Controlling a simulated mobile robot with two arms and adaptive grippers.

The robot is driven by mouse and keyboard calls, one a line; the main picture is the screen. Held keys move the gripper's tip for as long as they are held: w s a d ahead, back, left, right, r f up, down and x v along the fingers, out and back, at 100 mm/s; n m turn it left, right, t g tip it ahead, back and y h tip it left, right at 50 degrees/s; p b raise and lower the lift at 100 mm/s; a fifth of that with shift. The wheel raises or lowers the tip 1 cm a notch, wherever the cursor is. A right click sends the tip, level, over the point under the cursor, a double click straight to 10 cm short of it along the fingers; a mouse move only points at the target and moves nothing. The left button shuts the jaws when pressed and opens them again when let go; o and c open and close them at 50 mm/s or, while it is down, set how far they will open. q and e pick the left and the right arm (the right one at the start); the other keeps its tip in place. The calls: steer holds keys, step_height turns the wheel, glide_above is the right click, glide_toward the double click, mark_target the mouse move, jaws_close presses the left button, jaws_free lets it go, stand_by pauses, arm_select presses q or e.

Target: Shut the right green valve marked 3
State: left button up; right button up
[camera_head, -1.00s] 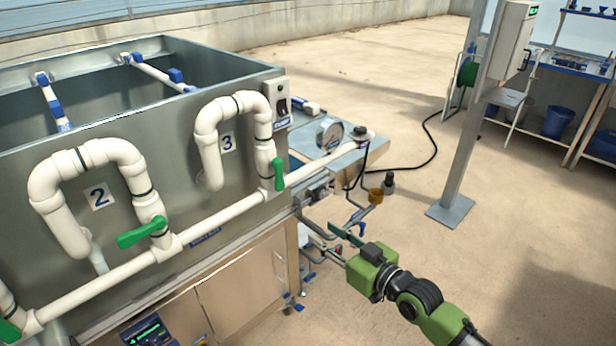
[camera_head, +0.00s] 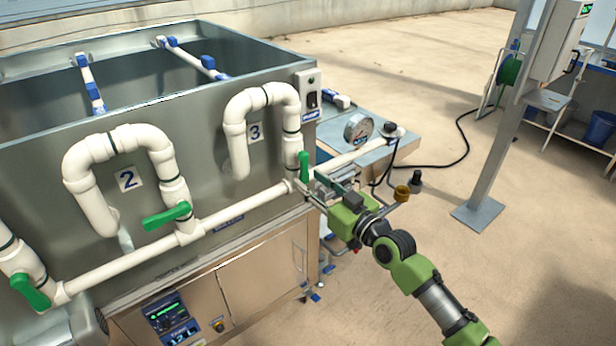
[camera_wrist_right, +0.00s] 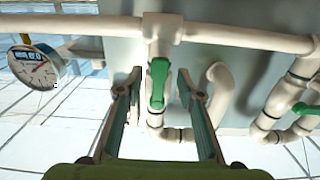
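The green valve handle of pipe 3 (camera_head: 304,167) stands upright, in line with its short white pipe, beside the label 3 (camera_head: 255,132). In the right wrist view the green handle (camera_wrist_right: 158,84) shows between my two fingers, with a gap on each side. My right gripper (camera_head: 311,184) is open, its fingertips close to the handle at the white pipe; it also shows in the right wrist view (camera_wrist_right: 158,82). I cannot tell exactly how deep the fingers reach around the handle. My left gripper is not in view.
The valve of pipe 2 (camera_head: 168,215) has its green handle turned across its pipe. Another green handle (camera_head: 31,291) is at the lower left. The long white pipe (camera_head: 130,262) runs along the metal tank. A pressure gauge (camera_head: 357,128) stands right of valve 3.

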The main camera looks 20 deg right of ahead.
steer(key=shift+x, duration=0.95)
jaws_close()
